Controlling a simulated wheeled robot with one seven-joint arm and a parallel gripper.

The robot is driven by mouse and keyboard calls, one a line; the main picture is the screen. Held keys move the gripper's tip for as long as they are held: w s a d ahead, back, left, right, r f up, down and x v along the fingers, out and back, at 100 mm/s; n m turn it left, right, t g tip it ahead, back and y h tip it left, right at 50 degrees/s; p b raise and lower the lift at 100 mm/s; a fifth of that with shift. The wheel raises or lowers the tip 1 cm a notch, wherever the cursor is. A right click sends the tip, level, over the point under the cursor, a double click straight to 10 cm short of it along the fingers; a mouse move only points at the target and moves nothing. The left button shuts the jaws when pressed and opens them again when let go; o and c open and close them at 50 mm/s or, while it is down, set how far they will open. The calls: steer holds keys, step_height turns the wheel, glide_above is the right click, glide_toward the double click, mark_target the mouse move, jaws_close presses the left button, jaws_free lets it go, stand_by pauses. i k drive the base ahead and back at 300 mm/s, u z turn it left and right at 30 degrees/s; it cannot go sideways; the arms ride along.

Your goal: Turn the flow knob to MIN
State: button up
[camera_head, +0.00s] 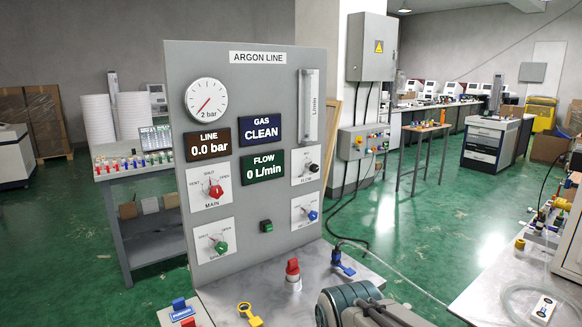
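The grey panel (260,60) headed ARGON LINE stands upright on a bench at centre left. A small dark knob (314,167) sits on a white plate at its right side, below the clear L/min tube (308,108). This looks like the flow knob, but its lettering and pointer are too small to read surely. The FLOW display (262,167) reads 0 L/min. The LINE display (208,144) reads 0.0 bar and the GAS display (262,128) reads CLEAN. No gripper fingers show, and nothing is seen touching the knob.
The panel also bears a red MAIN knob (215,191), a green knob (221,246), a blue knob (312,214) and a round gauge (206,99). A red-topped fitting (293,269) and a blue valve (340,263) stand on the bench. Green floor (420,235) is open to the right.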

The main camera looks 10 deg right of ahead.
mark_target(314, 169)
steer(key=u, duration=0.05)
steer(key=k, duration=0.65)
steer(key=z, duration=0.7)
steer(key=i, duration=1.3)
steer(key=u, duration=0.65)
